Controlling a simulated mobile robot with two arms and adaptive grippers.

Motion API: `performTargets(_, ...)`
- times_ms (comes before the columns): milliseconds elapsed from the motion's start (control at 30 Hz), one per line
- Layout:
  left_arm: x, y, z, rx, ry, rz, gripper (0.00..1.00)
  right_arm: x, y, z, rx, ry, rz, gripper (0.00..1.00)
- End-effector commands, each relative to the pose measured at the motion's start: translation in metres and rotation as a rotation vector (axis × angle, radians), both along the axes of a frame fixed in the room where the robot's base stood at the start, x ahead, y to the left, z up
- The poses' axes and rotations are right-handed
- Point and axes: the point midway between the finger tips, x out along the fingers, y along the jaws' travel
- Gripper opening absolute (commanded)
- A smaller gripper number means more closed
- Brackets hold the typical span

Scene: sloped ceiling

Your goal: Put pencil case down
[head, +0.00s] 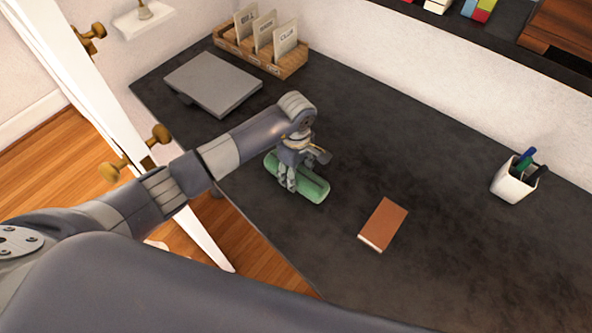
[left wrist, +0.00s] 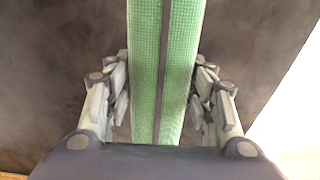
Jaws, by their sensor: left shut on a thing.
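The green pencil case (head: 315,188) is a long rounded shape at the dark desk's near left edge in the head view. My left gripper (head: 287,184) is over its middle, pointing down, with its fingers shut on it. In the left wrist view, the green pencil case (left wrist: 145,70) with a dark zip line runs between the two fingers of the left gripper (left wrist: 160,105). The case looks on or just above the desk top (head: 400,160); I cannot tell which. My right gripper is not in view.
A brown book (head: 383,224) lies right of the case. A white pen cup (head: 512,183) stands at the far right. A closed grey laptop (head: 213,83) and a wooden file box (head: 262,53) are at the back left. The desk middle is clear.

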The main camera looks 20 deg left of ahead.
Motion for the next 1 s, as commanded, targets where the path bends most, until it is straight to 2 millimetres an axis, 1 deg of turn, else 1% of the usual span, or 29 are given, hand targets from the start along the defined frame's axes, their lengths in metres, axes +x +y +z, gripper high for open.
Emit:
performTargets(200,0.0,0.0,-0.004,0.0,0.0,0.0,0.21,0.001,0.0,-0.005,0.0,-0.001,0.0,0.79)
performTargets(233,0.0,0.0,-0.004,0.0,0.001,0.0,0.54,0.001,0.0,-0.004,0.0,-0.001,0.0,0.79)
performTargets(300,0.0,0.0,-0.003,0.0,0.001,0.0,0.7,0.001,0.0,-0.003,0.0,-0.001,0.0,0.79)
performTargets(633,0.0,0.0,-0.002,0.0,0.001,0.0,0.7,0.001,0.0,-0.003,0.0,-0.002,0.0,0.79)
performTargets(767,0.0,0.0,0.003,0.0,-0.001,0.0,0.7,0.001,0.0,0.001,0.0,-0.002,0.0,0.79)
performTargets(867,0.002,0.001,0.016,0.0,-0.007,-0.001,0.7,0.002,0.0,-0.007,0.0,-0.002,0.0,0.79)
performTargets(1000,0.002,0.001,0.046,0.001,-0.008,-0.001,0.7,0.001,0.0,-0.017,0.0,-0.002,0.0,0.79)
